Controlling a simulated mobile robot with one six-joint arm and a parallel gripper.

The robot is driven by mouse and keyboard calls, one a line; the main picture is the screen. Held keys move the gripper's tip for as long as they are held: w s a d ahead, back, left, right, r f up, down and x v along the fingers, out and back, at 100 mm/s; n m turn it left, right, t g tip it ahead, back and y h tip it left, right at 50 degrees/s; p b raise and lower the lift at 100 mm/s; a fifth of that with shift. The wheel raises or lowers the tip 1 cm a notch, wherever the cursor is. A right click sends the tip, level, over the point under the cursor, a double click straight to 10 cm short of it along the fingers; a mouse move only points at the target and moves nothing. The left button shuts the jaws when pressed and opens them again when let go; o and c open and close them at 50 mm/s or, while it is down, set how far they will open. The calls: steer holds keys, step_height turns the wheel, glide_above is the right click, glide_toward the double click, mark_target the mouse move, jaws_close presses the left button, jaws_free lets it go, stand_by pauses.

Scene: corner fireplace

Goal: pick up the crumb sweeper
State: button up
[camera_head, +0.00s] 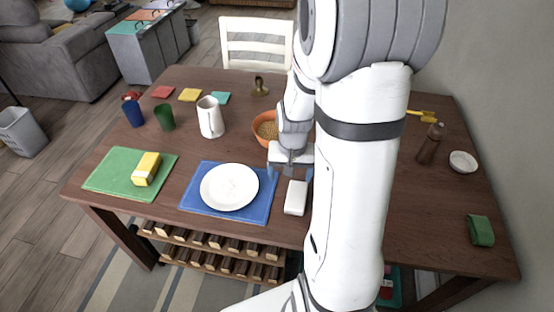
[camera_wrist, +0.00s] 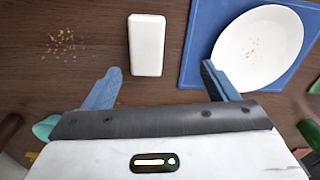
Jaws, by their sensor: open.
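The crumb sweeper, seemingly the small white rounded block (camera_head: 296,197), lies on the brown table (camera_head: 232,134) just right of the blue placemat (camera_head: 192,203). My gripper (camera_head: 290,168) is above the table, behind the block. In the wrist view the gripper (camera_wrist: 160,70) is open and empty, with its blue fingers spread apart. The white block (camera_wrist: 147,45) shows ahead of the gap between the fingertips, nearer the left one. No contact shows. In the head view my arm covers the table right of the block.
A white plate (camera_head: 229,187) rests on the placemat. Crumbs (camera_wrist: 60,45) lie on the other side of the block. A yellow block (camera_head: 146,168) sits on a green mat (camera_head: 104,182).

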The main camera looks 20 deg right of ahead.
steer(key=m+p, duration=0.1)
glide_above(297, 194)
steer(key=shift+g, duration=0.3)
steer(key=f, duration=0.4)
steer(key=shift+s+a+f, duration=0.3)
steer(key=shift+f, duration=0.1)
steer(key=shift+d+f+m, duration=0.2)
steer(key=shift+f+m, duration=0.1)
steer(key=shift+f, duration=0.35)
steer(key=shift+w+f+p, duration=0.15)
steer(key=shift+f+p, duration=0.15)
steer(key=shift+f, duration=1.6)
steer(key=shift+w+f+p, duration=0.15)
steer(key=shift+f+p, duration=0.15)
steer(key=shift+f, duration=1.55)
steer(key=shift+c, duration=0.4)
steer(key=c, duration=1.1)
steer(key=shift+r+b, duration=0.35)
steer(key=shift+r, duration=4.7)
